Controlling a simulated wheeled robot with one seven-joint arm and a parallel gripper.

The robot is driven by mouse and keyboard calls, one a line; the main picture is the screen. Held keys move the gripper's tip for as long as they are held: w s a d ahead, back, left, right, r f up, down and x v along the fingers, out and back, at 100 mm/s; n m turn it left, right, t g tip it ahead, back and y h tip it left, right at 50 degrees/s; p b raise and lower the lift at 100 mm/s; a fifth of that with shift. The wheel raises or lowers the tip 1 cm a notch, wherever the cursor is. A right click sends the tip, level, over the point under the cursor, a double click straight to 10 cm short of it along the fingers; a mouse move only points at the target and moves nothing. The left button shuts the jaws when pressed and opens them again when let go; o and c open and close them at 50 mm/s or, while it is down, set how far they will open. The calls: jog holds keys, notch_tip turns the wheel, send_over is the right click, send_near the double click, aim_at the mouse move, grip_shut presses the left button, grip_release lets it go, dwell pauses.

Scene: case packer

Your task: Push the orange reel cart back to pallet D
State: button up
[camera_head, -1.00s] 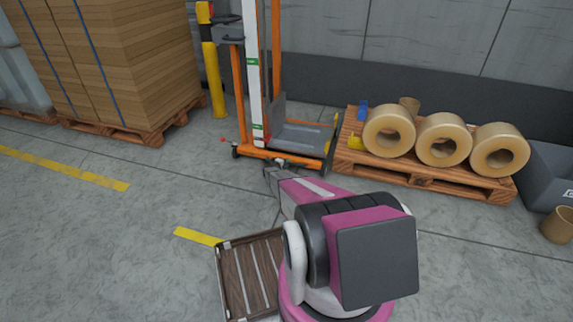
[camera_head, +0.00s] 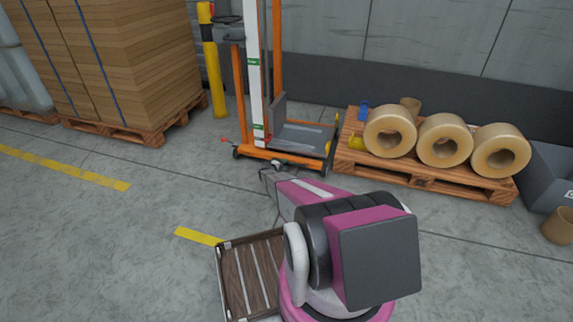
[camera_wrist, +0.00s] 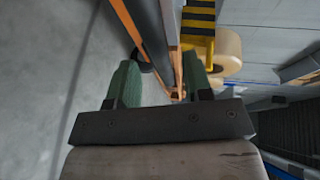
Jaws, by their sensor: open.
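The orange reel cart (camera_head: 287,158) stands upright on the floor near the back wall, with a white-and-orange mast, a grey plate and small wheels. Its right side is close beside a wooden pallet (camera_head: 420,178) bearing three tan reels; I see no letter D on it. My gripper (camera_head: 268,178) is low, at the front of the cart base, with its jaws partly hidden in the head view. In the wrist view my gripper (camera_wrist: 160,80) has its green fingers apart. An orange bar (camera_wrist: 128,22) of the cart and a dark part appear ahead. I cannot tell whether they touch.
A tall carton stack (camera_head: 110,70) on a pallet stands at the left. A slatted brown platform (camera_head: 250,275) lies near my arm. A grey bin (camera_head: 550,175) is at the right. The left floor is clear.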

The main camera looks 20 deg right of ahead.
jog(key=v, duration=0.6)
jog(key=shift+a, duration=0.2)
jog(key=shift+s+r, duration=0.1)
jog(key=s+a+r+n+t+y, duration=0.3)
jog(key=a+r+n+y, duration=0.35)
jog(key=r, duration=0.45)
jog(key=s+a+r+n+t+y, duration=0.25)
jog(key=a+r+n+y, duration=0.35)
jog(key=r, duration=0.4)
jog(key=s+a+r+n+g+y, duration=0.25)
jog(key=s+a+r+n, duration=0.2)
jog(key=s, duration=0.35)
jog(key=s+a+r+n+g+y, duration=0.1)
jog(key=s+a+r+n+g, duration=0.2)
jog(key=s+r+n, duration=0.3)
jog(key=s+d+r+n+g+h, duration=0.1)
jog(key=s+r+n+g, duration=0.2)
jog(key=s, duration=1.1)
jog(key=s+d+r+n+g+h, duration=0.1)
jog(key=s+r+g, duration=0.4)
jog(key=s, duration=1)
jog(key=shift+s+d+r+n, duration=0.3)
jog(key=shift+r+n, duration=0.15)
jog(key=shift+n, duration=0.45)
